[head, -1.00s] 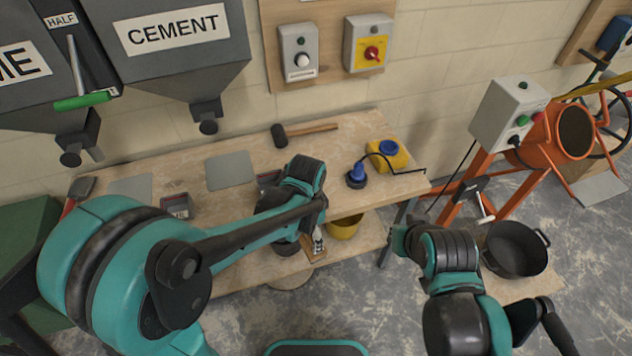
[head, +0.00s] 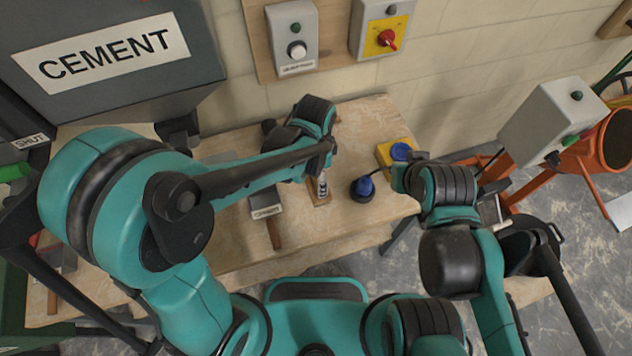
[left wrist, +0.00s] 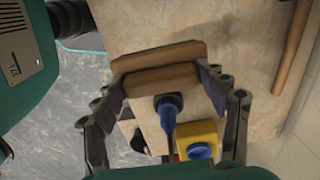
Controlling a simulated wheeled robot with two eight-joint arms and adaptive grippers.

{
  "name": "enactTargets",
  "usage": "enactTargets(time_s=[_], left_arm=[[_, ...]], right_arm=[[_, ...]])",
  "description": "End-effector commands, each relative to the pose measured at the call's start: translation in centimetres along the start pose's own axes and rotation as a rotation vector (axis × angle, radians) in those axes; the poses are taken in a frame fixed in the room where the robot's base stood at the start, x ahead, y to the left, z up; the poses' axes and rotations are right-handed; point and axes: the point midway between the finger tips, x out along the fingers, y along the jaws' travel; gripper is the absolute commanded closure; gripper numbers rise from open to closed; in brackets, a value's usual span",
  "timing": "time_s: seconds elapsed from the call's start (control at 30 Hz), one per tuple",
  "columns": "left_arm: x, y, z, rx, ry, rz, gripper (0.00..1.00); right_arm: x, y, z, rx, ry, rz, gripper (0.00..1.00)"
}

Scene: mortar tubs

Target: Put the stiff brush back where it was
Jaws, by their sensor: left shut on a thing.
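The stiff brush, a wooden block (head: 319,192), shows in the head view just below my left gripper, over the workbench (head: 345,225). In the left wrist view its long wooden body (left wrist: 160,80) spans between the two fingers of my left gripper (left wrist: 168,88), which is shut on it. Whether the brush touches the bench top is not clear. In the head view my left wrist hides the upper part of the hold. My right arm shows at the right, but I cannot make out its gripper fingers.
A blue-handled round tool (head: 363,189) stands just right of the brush, with a yellow container (head: 388,152) behind it. A wall box with a red knob (head: 386,40) hangs above. Bench is bare in front.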

Motion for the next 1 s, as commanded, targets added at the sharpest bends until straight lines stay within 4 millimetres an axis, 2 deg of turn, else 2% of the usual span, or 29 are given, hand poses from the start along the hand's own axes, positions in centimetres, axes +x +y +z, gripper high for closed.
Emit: enactTargets(time_s=[0.23,0.47,0.67,1.0], left_arm=[[4.7,0.0,0.0,0.000,0.000,0.000,0.64],[6.8,0.0,0.0,0.000,0.000,0.000,0.64],[9.6,-0.1,0.0,0.000,0.000,0.000,0.64],[10.0,0.0,0.0,0.000,0.000,0.000,0.64]], right_arm=[[1.4,0.0,1.1,0.000,-0.001,0.000,1.00],[1.9,0.0,1.4,0.000,0.000,0.000,1.00],[2.8,0.0,2.0,0.000,0.000,0.000,1.00],[2.9,0.0,2.1,0.000,0.000,0.000,1.00]])
